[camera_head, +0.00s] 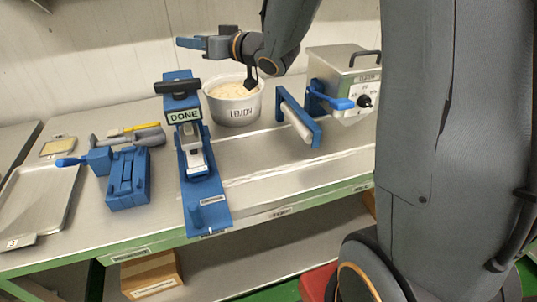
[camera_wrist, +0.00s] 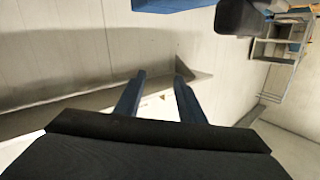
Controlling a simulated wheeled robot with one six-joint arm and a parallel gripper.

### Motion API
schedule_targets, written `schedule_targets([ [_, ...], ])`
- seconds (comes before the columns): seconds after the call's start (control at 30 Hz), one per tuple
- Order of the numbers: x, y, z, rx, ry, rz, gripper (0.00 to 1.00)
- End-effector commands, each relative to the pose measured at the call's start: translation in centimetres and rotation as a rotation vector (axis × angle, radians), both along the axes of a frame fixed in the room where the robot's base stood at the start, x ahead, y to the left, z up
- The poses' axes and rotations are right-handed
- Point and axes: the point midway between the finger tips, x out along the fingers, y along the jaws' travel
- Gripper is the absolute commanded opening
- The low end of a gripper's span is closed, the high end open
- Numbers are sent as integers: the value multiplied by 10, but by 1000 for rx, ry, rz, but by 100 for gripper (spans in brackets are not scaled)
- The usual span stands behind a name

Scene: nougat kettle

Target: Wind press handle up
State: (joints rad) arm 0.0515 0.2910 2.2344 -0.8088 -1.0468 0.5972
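The blue press (camera_head: 187,150) stands on the table in the head view, with a "DONE" plate on its front. Its black handle (camera_head: 178,86) lies across the top, roughly level. My gripper (camera_head: 185,42) is above and behind the handle, apart from it, pointing left. In the wrist view my gripper's two dark blue fingers (camera_wrist: 160,76) stand apart with nothing between them. A blue part (camera_wrist: 170,5) and a black part (camera_wrist: 242,17) show at the top edge there; I cannot tell whether they belong to the press.
A pot marked LEMON (camera_head: 235,106) stands right of the press, near my forearm. Farther right are a blue-framed roller (camera_head: 298,122) and a metal box (camera_head: 343,68) with a blue lever. Left are a blue lever device (camera_head: 127,182), a yellow-handled tool (camera_head: 134,129) and a tray (camera_head: 38,205).

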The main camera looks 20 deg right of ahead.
Motion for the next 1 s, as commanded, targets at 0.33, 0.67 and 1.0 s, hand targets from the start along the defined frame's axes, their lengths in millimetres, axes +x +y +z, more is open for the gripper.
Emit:
schedule_targets([
  [0.33, -1, -38, -53, -132, 143, -176, 36],
  [0.67, -19, -71, -100, -243, 296, -302, 36],
  [1.0, -51, -99, -145, -339, 468, -392, 36],
])
